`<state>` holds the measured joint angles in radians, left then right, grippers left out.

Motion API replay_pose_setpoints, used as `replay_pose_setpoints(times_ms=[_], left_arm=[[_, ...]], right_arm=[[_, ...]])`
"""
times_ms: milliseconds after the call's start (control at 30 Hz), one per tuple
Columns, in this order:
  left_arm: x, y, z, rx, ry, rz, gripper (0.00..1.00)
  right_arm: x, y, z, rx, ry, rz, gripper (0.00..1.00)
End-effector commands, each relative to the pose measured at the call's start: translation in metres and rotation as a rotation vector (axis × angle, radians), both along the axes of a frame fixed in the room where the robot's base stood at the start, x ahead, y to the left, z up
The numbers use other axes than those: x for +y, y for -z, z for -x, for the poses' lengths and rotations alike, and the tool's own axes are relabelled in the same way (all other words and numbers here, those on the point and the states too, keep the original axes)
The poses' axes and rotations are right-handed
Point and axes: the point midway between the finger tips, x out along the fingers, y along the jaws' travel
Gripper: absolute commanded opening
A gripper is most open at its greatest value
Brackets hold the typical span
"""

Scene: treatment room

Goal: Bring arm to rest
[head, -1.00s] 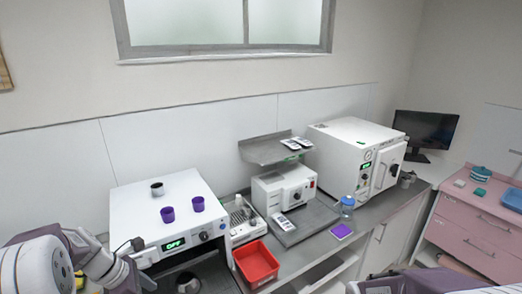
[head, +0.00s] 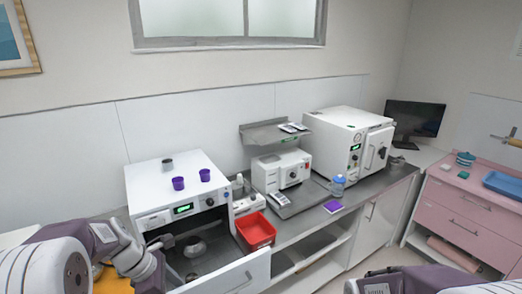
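My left arm (head: 85,262) comes in from the lower left. Its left gripper (head: 160,262) is in front of the open chamber of the white oven (head: 178,187), near the pulled-down white door (head: 222,275). Whether its fingers are open or shut is too small to tell. A round metal piece (head: 195,247) sits inside the oven chamber, apart from the gripper as far as I can see. My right arm shows only as a purple and grey link at the bottom right edge; its gripper is out of view.
Two purple cups (head: 178,183) and a grey cup (head: 167,164) stand on the oven. A red bin (head: 256,231), a scale-like device (head: 283,169), a bottle (head: 338,186), a purple pad (head: 333,207) and a white autoclave (head: 348,140) are along the counter. A pink cabinet (head: 468,208) stands right.

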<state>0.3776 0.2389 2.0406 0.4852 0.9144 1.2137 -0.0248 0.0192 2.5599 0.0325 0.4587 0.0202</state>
Motion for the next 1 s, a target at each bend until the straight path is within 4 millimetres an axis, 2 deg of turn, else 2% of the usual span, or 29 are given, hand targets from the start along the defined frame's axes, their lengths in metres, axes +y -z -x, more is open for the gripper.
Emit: replay_pose_setpoints(times_ms=[33, 167, 267, 300, 433, 600, 700, 767, 1000], left_arm=[[-0.013, 0.015, 0.006, 0.003, 0.053, -0.014, 0.65], [-0.042, 0.044, 0.031, -0.009, 0.27, -0.079, 0.65], [-0.058, 0.072, 0.056, -0.046, 0.543, -0.162, 0.65], [-0.062, 0.084, 0.067, -0.07, 0.683, -0.2, 0.65], [-0.062, 0.11, 0.095, -0.154, 1.134, -0.314, 0.65], [-0.045, 0.123, 0.11, -0.242, 1.605, -0.411, 0.65], [-0.041, 0.124, 0.102, -0.293, 1.767, -0.452, 0.65], [-0.041, 0.123, 0.1, -0.309, 1.815, -0.46, 0.65], [-0.041, 0.123, 0.099, -0.314, 1.837, -0.459, 0.65]], right_arm=[[0.0, 0.014, 0.0, 0.0, 0.0, 0.0, 0.7], [0.0, 0.035, 0.0, 0.0, 0.0, 0.0, 0.7], [0.0, 0.053, 0.0, 0.0, 0.0, 0.0, 0.7], [0.0, 0.06, 0.0, 0.0, 0.0, 0.0, 0.7], [0.0, 0.07, 0.0, 0.0, 0.0, 0.0, 0.7], [0.0, 0.066, 0.0, 0.0, 0.0, 0.0, 0.7], [0.0, 0.066, 0.0, 0.0, 0.0, 0.0, 0.7], [0.0, 0.066, 0.0, 0.0, 0.0, 0.0, 0.7], [0.0, 0.066, 0.0, 0.0, 0.0, 0.0, 0.7]])
